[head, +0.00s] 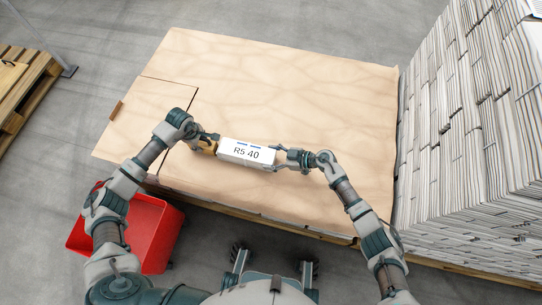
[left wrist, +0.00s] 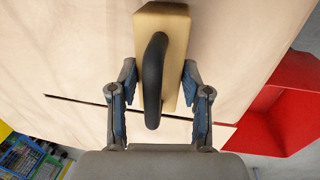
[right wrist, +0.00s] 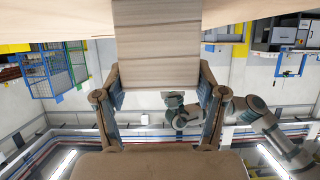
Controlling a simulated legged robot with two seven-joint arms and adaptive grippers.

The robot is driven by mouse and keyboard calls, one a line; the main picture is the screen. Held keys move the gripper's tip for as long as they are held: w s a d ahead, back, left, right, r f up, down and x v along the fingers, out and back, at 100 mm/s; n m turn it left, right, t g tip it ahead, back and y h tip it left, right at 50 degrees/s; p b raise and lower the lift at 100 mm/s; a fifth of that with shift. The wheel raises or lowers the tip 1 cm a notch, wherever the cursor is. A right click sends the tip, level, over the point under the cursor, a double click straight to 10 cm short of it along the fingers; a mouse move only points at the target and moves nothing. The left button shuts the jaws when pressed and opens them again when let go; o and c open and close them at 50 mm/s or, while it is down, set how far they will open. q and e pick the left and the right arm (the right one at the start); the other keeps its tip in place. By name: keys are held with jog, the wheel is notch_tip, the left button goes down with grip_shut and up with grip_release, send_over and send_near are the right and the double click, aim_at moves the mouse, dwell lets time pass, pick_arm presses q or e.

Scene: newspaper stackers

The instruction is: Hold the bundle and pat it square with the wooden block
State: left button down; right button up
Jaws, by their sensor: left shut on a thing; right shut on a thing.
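The bundle (head: 240,158) is a white block with "RS 40" on its label, lying crosswise over the brown-covered surface in the head view. My right gripper (head: 284,157) is shut on its right end, and the layered paper end (right wrist: 157,45) shows between the fingers in the right wrist view. The wooden block (left wrist: 172,25), pale with a black curved handle (left wrist: 154,75), is between the fingers of my left gripper (left wrist: 159,78), which is shut on it. In the head view the wooden block (head: 211,148) is at the bundle's left end; I cannot tell whether they touch.
The brown-covered surface (head: 290,90) is mostly clear, with a dark slit at its left and a small brown piece (head: 116,110) at the left edge. Tall newspaper stacks (head: 480,110) stand right. A red bin (head: 150,225) is lower left; a wooden pallet (head: 25,85) is far left.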

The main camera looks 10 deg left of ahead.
pick_arm(q)
jog(key=shift+d, duration=1.45)
pick_arm(e)
jog(key=shift+a+f, duration=0.1)
jog(key=shift+a, duration=0.05)
dwell(0.4)
pick_arm(q)
jog(key=shift+w+a, duration=0.1)
jog(key=shift+a, duration=1.85)
jog(key=shift+r, duration=3.45)
pick_arm(e)
jog(key=o, duration=1.9)
